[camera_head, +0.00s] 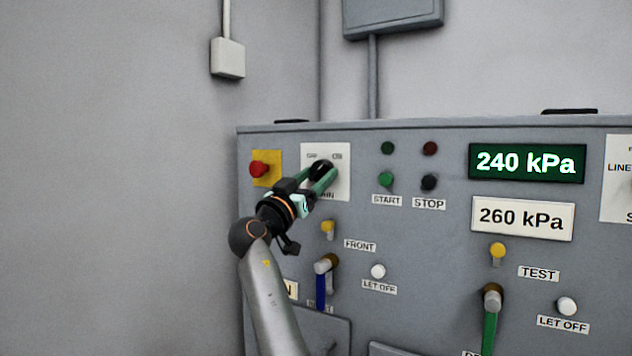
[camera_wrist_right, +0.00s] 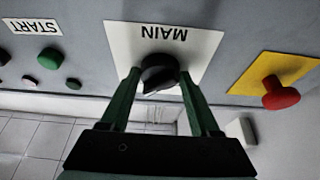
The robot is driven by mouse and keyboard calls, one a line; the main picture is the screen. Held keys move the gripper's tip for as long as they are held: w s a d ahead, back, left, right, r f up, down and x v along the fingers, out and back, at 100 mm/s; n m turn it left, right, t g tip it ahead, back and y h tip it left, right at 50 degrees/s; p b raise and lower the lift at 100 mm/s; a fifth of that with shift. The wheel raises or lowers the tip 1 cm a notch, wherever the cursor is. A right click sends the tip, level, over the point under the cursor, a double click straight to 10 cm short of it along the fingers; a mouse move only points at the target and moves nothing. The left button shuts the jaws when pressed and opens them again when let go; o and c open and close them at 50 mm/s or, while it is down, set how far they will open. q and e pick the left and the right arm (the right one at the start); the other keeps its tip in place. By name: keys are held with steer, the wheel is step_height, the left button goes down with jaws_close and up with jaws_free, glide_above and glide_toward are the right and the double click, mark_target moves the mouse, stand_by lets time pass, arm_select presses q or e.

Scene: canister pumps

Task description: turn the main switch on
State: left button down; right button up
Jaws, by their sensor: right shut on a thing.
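The main switch is a black rotary knob (camera_head: 321,168) on a white plate (camera_head: 342,188) at the upper left of the grey panel. The plate carries OFF and ON marks, and MAIN is partly covered by my gripper in the head view. My right gripper (camera_head: 322,175) has its green fingers on the knob, shut on it. In the right wrist view the knob (camera_wrist_right: 160,73) sits between the two fingertips (camera_wrist_right: 160,80), below the upside-down word MAIN. Which mark the knob points to cannot be told. My left gripper is not in view.
A red button (camera_head: 259,169) on a yellow plate is just left of the switch. START (camera_head: 386,179) and STOP (camera_head: 429,182) buttons are to its right. Below are a yellow knob (camera_head: 328,227) and a blue-handled lever (camera_head: 321,285). A display (camera_head: 527,163) reads 240 kPa.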

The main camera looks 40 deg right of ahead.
stand_by(0.3)
steer(key=o, duration=1.4)
steer(key=shift+c, duration=0.2)
steer(key=p+v, duration=0.1)
steer(key=v, duration=1.1)
steer(key=shift+a, duration=0.3)
